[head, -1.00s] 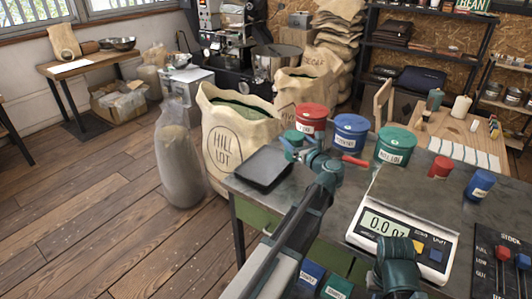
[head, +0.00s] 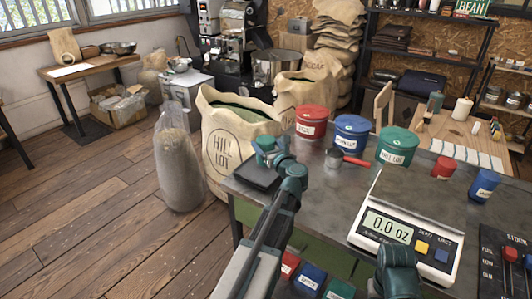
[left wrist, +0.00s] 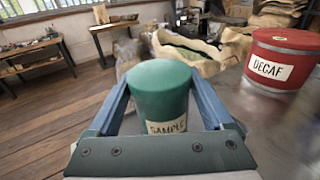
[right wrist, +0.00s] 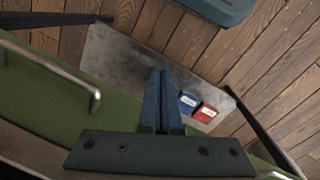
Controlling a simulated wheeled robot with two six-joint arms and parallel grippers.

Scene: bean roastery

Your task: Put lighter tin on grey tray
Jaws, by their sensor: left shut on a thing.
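My left gripper (head: 268,150) is shut on a green tin (left wrist: 160,92) with a SAMPLE label, which stands upright between the fingers in the left wrist view. In the head view, gripper and tin are over the grey tray (head: 244,180) at the table's left end, partly hiding it. I cannot tell whether the tin touches the tray. A red tin (head: 443,168) and a blue tin (head: 483,185) stand on the right of the table. My right gripper (right wrist: 163,75) is shut and empty, low by the table front.
A scale (head: 408,235) reading 0.0 oz stands at front right. Red (head: 311,122), blue (head: 350,134) and green (head: 397,146) canisters line the back edge. A red-handled scoop (head: 350,159) lies before them. The table's middle is clear.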

